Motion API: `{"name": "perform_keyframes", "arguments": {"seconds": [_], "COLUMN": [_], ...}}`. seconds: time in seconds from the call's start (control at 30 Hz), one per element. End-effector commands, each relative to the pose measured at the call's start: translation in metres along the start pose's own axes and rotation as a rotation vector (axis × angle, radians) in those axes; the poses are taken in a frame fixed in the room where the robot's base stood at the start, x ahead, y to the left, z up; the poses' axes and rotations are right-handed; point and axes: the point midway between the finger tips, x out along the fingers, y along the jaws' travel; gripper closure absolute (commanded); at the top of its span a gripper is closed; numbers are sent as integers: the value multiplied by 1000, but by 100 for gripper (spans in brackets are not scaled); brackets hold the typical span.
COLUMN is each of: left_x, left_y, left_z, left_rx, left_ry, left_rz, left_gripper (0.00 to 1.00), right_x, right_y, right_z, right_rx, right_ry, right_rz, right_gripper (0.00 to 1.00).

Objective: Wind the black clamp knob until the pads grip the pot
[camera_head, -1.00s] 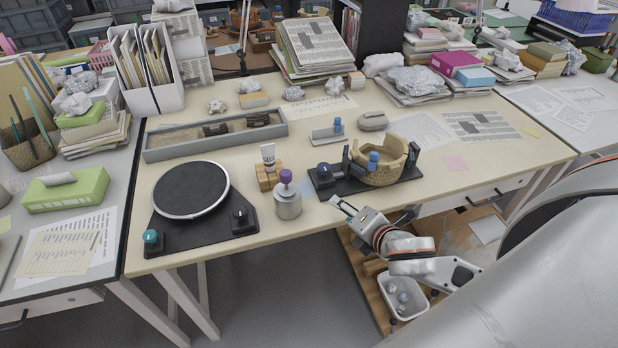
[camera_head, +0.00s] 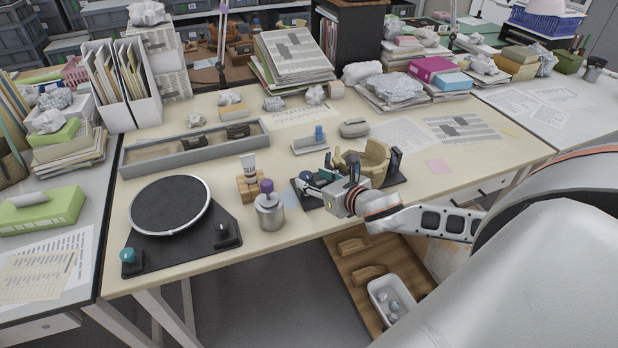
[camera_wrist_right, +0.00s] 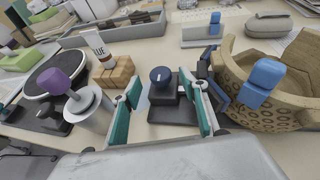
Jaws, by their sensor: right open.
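The tan pot (camera_head: 374,158) stands in the black clamp (camera_head: 396,180) at the table's front edge, with dark uprights beside its wall. In the right wrist view, the pot (camera_wrist_right: 285,92) is at the right, with a blue clip (camera_wrist_right: 264,76) on its wall. The dark round clamp knob (camera_wrist_right: 160,75) has a white mark on top. My right gripper (camera_wrist_right: 163,108) is open and empty, its teal-lined fingers on either side of the knob's line. In the head view, the right gripper (camera_head: 304,184) covers part of the clamp. Whether the pads touch the pot is unclear. My left gripper is not in view.
A metal jar with a purple knob (camera_head: 268,206) and a wooden block holding a tube (camera_head: 250,187) stand left of the clamp. A black turntable (camera_head: 170,204) is farther left. A grey tray (camera_head: 195,147) and a small stand (camera_head: 313,145) lie behind.

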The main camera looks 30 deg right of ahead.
Motion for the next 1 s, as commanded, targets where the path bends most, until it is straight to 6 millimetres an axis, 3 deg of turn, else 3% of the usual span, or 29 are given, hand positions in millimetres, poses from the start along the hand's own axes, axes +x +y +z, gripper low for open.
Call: {"name": "perform_keyframes", "arguments": {"seconds": [0.2, 0.53, 0.57, 0.7, 1.0], "left_x": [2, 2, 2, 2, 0], "left_y": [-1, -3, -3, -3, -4], "left_z": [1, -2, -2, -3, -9], "left_rx": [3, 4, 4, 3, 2], "left_ry": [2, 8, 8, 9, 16], "left_rz": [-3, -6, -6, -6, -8], "left_gripper": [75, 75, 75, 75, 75], "right_x": [23, 27, 27, 27, 26], "right_y": [0, 0, 0, 0, 0], "right_z": [0, 0, 0, 0, 2], "right_rx": [0, 1, 1, 0, 3], "right_ry": [0, 0, 0, 0, -2], "right_rz": [-1, 0, 0, 0, -5], "right_gripper": [56, 56, 59, 95, 95]}}
